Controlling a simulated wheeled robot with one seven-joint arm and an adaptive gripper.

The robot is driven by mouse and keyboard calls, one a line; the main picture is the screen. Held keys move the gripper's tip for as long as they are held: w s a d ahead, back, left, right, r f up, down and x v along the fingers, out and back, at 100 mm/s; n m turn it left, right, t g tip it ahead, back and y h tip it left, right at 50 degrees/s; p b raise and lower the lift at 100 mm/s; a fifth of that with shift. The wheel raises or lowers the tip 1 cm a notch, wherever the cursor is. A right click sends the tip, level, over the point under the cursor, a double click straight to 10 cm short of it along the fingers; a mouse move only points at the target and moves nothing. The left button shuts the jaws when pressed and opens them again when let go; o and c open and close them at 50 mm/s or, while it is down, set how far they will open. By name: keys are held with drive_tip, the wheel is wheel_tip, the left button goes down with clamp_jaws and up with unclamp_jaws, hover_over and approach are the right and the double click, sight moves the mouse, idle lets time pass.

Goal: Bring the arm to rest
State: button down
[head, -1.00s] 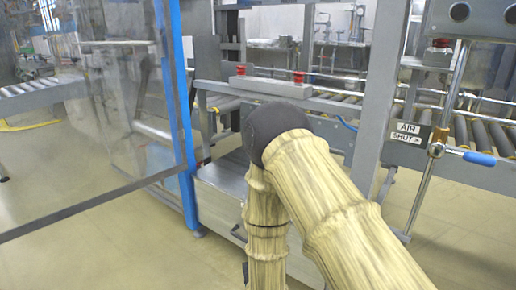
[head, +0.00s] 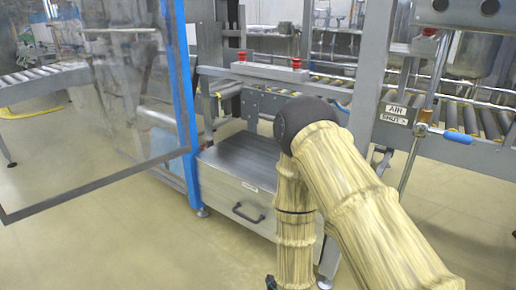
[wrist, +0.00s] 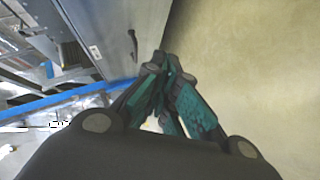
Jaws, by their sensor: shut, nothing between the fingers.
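My arm (head: 355,190), with a pale bamboo-like cover and a dark round elbow, is bent in the head view. Its forearm hangs down in front of the metal cabinet. My gripper (wrist: 165,75) shows in the wrist view with its dark and teal fingers brought together and nothing held. It points over bare floor beside the cabinet's drawer front. In the head view only a small dark bit of it shows at the bottom edge.
The metal cabinet (head: 237,200) with a drawer handle stands close behind the forearm. A clear panel door (head: 90,110) hangs open at left by a blue post (head: 181,100). A roller conveyor (head: 480,118) and an air valve (head: 422,130) are at right. Floor at lower left is clear.

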drive_tip(key=s+d+f+m+g+h+p, duration=0.1)
drive_tip(key=s+d+f+m+g+p, duration=0.1)
drive_tip(key=s+d+f+m+g, duration=0.75)
drive_tip(key=s+d+f+m+g+p, duration=0.1)
drive_tip(key=s+d+m+g, duration=0.2)
drive_tip(key=s, duration=0.7)
drive_tip(key=s+d+f+m+g, duration=0.1)
drive_tip(key=s+d+f+m, duration=0.3)
drive_tip(key=s, duration=0.6)
wheel_tip(320, 180, up, 40)
drive_tip(key=d+n+p, duration=0.1)
drive_tip(key=p, duration=3.7)
drive_tip(key=shift+r+h, duration=0.2)
drive_tip(key=shift+h, duration=0.1)
